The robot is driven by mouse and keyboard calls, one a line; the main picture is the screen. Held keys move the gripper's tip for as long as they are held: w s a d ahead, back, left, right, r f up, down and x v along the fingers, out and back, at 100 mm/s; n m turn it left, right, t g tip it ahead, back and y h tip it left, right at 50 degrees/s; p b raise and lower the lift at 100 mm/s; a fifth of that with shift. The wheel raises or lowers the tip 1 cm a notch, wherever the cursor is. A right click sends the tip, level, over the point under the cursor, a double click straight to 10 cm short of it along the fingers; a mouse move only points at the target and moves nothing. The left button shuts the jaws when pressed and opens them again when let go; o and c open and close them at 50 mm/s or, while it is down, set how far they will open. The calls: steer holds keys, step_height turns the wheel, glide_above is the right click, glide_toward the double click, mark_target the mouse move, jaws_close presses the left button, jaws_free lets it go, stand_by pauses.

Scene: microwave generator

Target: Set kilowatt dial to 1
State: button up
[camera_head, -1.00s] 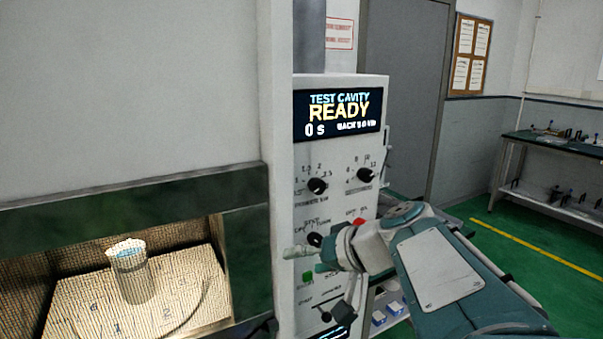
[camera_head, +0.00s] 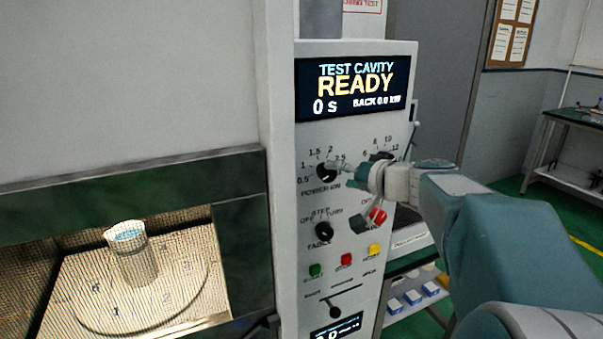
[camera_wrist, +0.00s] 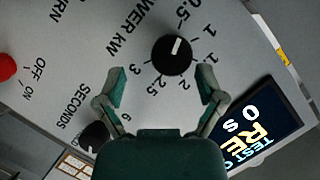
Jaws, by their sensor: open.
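The kilowatt dial (camera_head: 326,173) is a round black knob on the white control panel, labelled "POWER kW" with marks from 0.5 to 3. In the wrist view the dial (camera_wrist: 172,56) shows a white pointer that lies close to the 0.5 mark. My gripper (camera_head: 348,190) is in front of the panel, just right of the dial, and partly covers its higher marks in the head view. In the wrist view my gripper (camera_wrist: 162,80) is open and empty, its fingers spread. The dial is ahead of the fingers; contact cannot be made out.
The seconds dial (camera_wrist: 94,136) is beside the power dial. Below are a smaller knob (camera_head: 324,231), a red button (camera_head: 378,216) and coloured buttons. The display (camera_head: 353,87) reads READY. A beaker (camera_head: 131,262) stands in the lit cavity at left.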

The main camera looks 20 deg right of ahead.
mark_target(331, 178)
steer(key=shift+w+a+f, duration=0.2)
steer(key=shift+w+a, duration=0.75)
steer(key=shift+w, duration=0.15)
steer(key=shift+a, duration=0.5)
steer(key=shift+d, duration=0.6)
steer(key=c, duration=1.2)
steer(key=shift+o, duration=0.2)
steer(key=shift+a, duration=0.1)
steer(key=shift+f+m, duration=0.1)
steer(key=shift+m, duration=0.2)
steer(key=m+t+y, duration=0.1)
steer(key=m, duration=0.1)
steer(key=shift+f+m+y, duration=0.1)
steer(key=shift+m+y, duration=0.2)
steer(key=shift+y, duration=0.1)
steer(key=shift+m+t+y, duration=0.6)
steer(key=shift+m, duration=1.3)
